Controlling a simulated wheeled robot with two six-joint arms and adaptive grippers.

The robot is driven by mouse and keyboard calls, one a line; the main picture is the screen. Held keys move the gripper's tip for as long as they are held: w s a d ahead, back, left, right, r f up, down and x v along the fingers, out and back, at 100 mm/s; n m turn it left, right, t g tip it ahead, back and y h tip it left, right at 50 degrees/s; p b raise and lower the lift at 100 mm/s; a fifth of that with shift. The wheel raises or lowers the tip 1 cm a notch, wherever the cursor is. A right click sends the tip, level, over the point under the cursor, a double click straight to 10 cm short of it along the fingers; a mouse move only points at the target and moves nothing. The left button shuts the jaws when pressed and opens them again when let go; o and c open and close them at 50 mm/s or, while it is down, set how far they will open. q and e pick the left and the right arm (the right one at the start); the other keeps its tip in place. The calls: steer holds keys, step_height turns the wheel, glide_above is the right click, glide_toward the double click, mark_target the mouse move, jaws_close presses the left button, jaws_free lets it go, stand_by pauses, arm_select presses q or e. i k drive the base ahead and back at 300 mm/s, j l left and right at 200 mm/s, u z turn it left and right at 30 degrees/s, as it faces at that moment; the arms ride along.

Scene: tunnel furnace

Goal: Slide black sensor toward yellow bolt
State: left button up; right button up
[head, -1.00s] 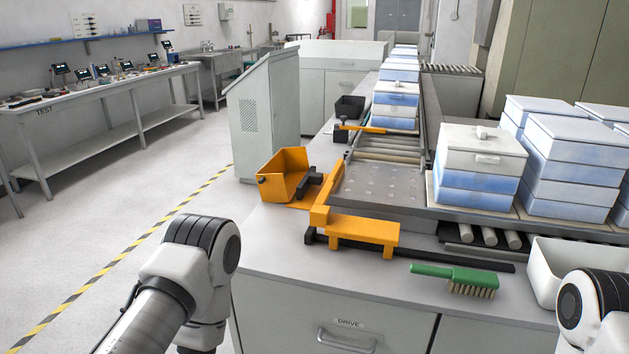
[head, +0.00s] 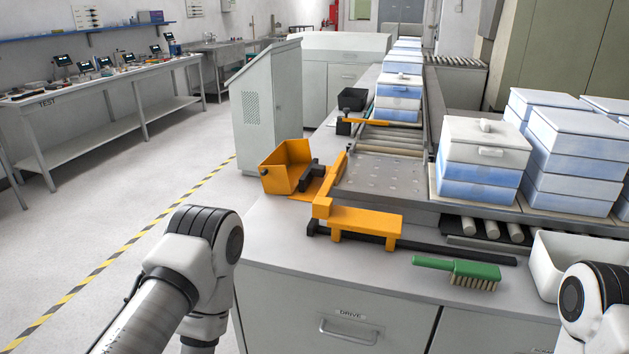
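A black block (head: 313,174), which looks like the black sensor, sits beside an open orange-yellow box (head: 286,167) at the left edge of the counter. An orange-yellow bar (head: 334,184) stands just right of the block, along the left side of the metal plate; I cannot tell whether they touch. An orange-yellow bracket (head: 364,221) stands in front of the plate. I cannot tell which yellow part is the bolt. Only links of my arms show at the lower left and lower right. Both grippers are out of view.
A green brush (head: 457,270) lies on the counter (head: 290,245) near its front. A white bin (head: 575,265) is at the right. White-and-blue boxes (head: 481,160) stand on the rollers behind. The counter's front left is clear.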

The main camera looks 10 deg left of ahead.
mark_target(316, 170)
steer(key=j+z, duration=0.25)
steer(key=j, duration=0.35)
steer(key=j+z, duration=0.25)
steer(key=j, duration=0.3)
steer(key=j+z, duration=0.25)
steer(key=j, duration=0.35)
steer(key=k+j+z, duration=0.25)
steer(key=j, duration=0.3)
steer(key=i, duration=0.1)
